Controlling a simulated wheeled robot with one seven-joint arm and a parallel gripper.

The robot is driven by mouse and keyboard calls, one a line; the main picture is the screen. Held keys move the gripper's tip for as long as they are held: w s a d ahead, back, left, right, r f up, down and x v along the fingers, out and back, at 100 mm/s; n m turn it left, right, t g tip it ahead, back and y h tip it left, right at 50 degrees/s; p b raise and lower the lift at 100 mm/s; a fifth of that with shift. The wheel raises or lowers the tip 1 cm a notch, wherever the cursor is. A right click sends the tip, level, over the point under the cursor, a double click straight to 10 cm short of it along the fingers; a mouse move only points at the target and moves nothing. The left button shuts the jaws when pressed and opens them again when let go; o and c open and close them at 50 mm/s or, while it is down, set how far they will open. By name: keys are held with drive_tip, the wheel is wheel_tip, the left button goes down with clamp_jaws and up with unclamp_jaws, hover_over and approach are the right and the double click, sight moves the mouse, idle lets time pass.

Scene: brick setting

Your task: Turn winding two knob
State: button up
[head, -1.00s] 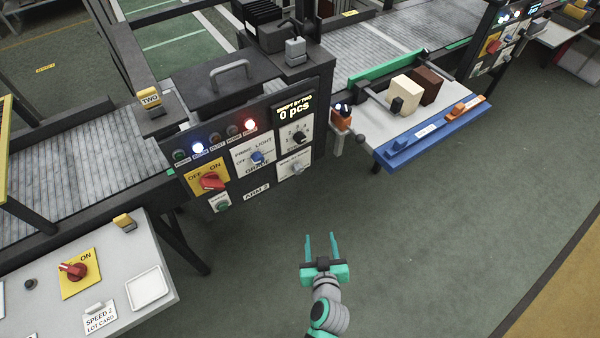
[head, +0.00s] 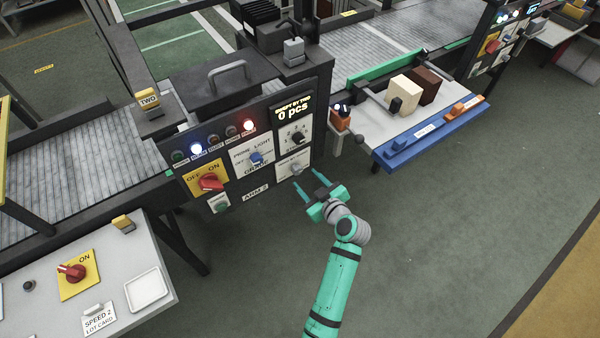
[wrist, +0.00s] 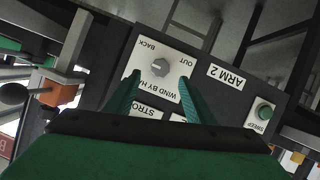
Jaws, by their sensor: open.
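The winding knob is a small grey knob (head: 296,169) on a white plate at the lower right of the dark control panel (head: 265,188). In the wrist view the grey knob (wrist: 160,67) shows upside down, on a plate lettered "WIND BY H", "BACK" and "OUT". My gripper (head: 306,179) is open and empty in front of this plate. In the wrist view the knob appears just beyond and between the fingertips (wrist: 160,84). I see no contact; the remaining gap is hard to judge.
The same panel carries a black dial (head: 298,137), a blue knob (head: 256,158), a red switch (head: 210,182) and a green button (head: 221,205). An orange block (head: 340,122) and a blue-edged tray (head: 400,150) stand to the right. The floor before the panel is clear.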

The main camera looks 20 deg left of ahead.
sight(298, 172)
drive_tip(key=x, duration=0.5)
drive_tip(key=shift+w+a+f, duration=0.15)
drive_tip(key=shift+w+a, duration=0.1)
drive_tip(key=shift+w, duration=0.05)
drive_tip(key=shift+w+a, duration=0.1)
drive_tip(key=shift+a, duration=0.25)
drive_tip(key=shift+d+f, duration=0.1)
drive_tip(key=shift+d, duration=0.05)
drive_tip(key=c, duration=1.1)
